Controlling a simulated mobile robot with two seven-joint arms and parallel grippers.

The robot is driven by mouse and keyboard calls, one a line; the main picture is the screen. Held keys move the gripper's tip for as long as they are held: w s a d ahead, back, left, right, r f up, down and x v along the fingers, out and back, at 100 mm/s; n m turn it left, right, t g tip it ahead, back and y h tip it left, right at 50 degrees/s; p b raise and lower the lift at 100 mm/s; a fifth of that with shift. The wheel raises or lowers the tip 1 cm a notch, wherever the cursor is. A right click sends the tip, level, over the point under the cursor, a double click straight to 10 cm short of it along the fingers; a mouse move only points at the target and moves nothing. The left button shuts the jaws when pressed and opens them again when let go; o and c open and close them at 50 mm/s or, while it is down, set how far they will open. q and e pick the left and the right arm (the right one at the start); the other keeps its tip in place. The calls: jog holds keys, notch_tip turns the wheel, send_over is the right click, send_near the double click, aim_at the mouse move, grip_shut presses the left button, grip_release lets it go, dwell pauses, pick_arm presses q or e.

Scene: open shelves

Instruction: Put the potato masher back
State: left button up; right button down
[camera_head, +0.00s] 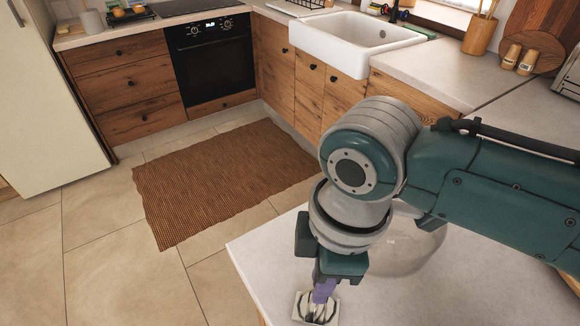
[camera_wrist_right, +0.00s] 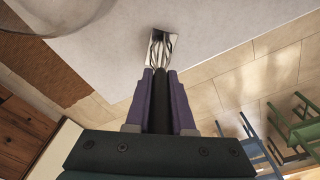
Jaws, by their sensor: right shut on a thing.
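My right gripper (camera_head: 325,287) is low over the light countertop (camera_head: 465,285), pointing down near its left edge. Its purple fingers (camera_wrist_right: 160,100) are shut on the dark handle of the potato masher (camera_wrist_right: 160,83). The masher's looped metal end (camera_wrist_right: 160,50) points away from the fingers, at a small whitish rectangular piece (camera_head: 299,310) on the countertop. I cannot tell whether the loops touch this piece or are inside it. My left gripper is not in view.
A clear round glass vessel (camera_head: 405,252) stands on the countertop behind my right wrist. Beyond are a brown rug (camera_head: 215,180), an oven (camera_head: 212,60) and a white sink (camera_head: 350,40). Blue and green chairs (camera_wrist_right: 285,130) show in the wrist view.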

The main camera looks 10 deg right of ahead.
jog(key=shift+f, duration=0.35)
jog(key=shift+f, duration=0.15)
jog(key=c, duration=0.8)
grip_release()
jog(key=shift+r, duration=0.55)
jog(key=r, duration=0.3)
jog(key=r+p, duration=0.1)
jog(key=r, duration=0.6)
jog(key=shift+d+p, duration=0.4)
jog(key=shift+s+r, duration=0.15)
jog(key=shift+r, duration=0.45)
